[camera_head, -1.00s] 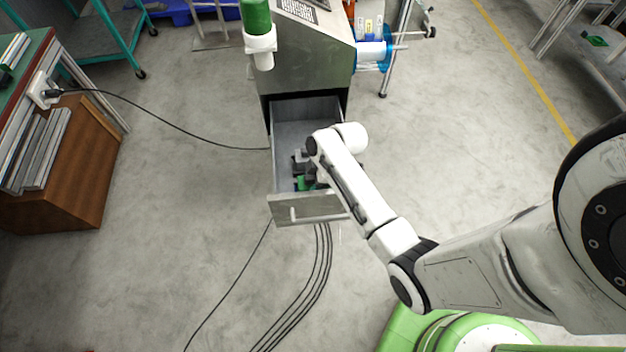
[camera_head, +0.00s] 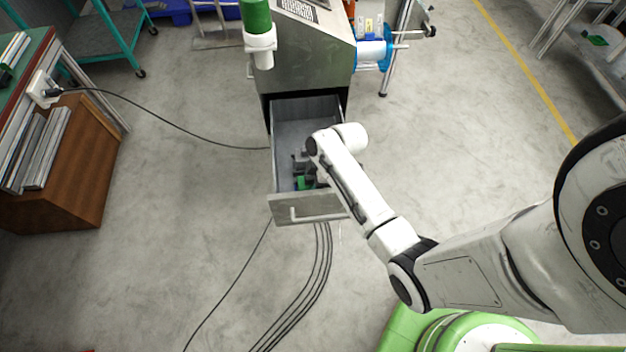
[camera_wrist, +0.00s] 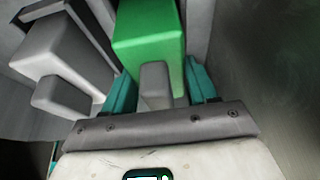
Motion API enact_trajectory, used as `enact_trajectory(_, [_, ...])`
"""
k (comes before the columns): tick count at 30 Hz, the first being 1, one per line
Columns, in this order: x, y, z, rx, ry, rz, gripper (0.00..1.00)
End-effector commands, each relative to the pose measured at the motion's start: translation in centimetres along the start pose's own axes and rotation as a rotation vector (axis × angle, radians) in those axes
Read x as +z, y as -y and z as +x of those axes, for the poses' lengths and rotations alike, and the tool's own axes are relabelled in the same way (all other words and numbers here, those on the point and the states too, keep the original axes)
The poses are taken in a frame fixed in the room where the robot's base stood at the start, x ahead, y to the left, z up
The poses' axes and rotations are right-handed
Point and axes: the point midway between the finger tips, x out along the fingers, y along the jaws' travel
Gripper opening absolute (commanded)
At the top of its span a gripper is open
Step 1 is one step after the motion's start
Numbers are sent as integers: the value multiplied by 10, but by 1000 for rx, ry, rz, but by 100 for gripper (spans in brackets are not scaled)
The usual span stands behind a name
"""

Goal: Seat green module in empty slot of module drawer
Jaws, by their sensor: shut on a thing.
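The module drawer (camera_head: 308,209) is pulled open from the metal cabinet, and my gripper (camera_wrist: 160,88) reaches down into its front part. The green module (camera_wrist: 150,35) lies between my two teal fingers, which are shut on it; its small grey grip block (camera_wrist: 155,85) points toward my palm. In the head view a small patch of the green module (camera_head: 304,183) shows near the drawer front, the rest hidden by my wrist. A grey module (camera_wrist: 65,50) stands close on the left in the wrist view. The slot under the green module is hidden.
The drawer's metal wall (camera_wrist: 265,60) runs close on the right in the wrist view. The metal cabinet (camera_head: 305,55) stands behind the drawer. Cables (camera_head: 318,280) run over the floor in front.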

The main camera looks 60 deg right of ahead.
Motion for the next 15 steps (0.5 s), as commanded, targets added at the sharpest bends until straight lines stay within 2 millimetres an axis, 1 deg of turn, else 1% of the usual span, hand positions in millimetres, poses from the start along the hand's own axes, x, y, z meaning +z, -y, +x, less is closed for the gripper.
enact_trajectory(11, [2, -1, 7, 1, -1, -1, 14])
enact_trajectory(12, [2, -1, 6, 1, -1, -1, 60])
enact_trajectory(15, [2, 0, 6, 1, 0, 0, 68])
